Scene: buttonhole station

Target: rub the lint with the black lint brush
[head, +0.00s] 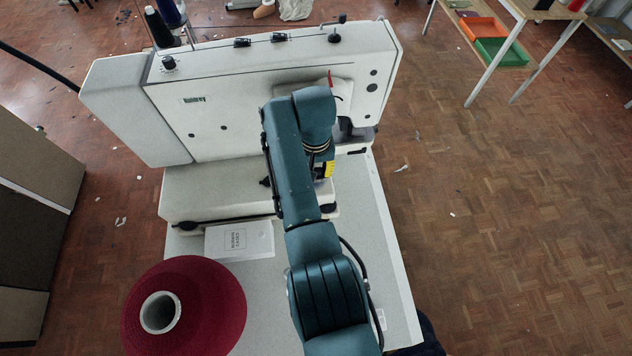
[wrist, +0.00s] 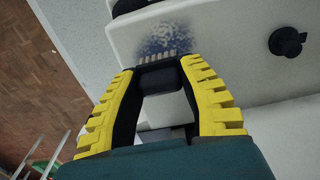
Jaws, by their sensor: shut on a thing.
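My gripper (wrist: 158,76) has yellow ridged fingers and is shut on the black lint brush (wrist: 160,79) in the wrist view. The brush's pale bristles point at the lint (wrist: 165,38), a dark blue speckled patch on the sewing machine's white bed (wrist: 225,35). The bristle tips overlap the patch's lower edge in the picture; I cannot tell whether they touch it. In the head view my arm hides the brush and the lint, and only a bit of yellow finger shows at the machine's bed.
The white sewing machine (head: 240,100) stands across the grey table (head: 370,230). A black knob (wrist: 287,42) sits on the bed right of the lint. A white box (head: 239,240) and a large dark red cone (head: 215,300) are on the left.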

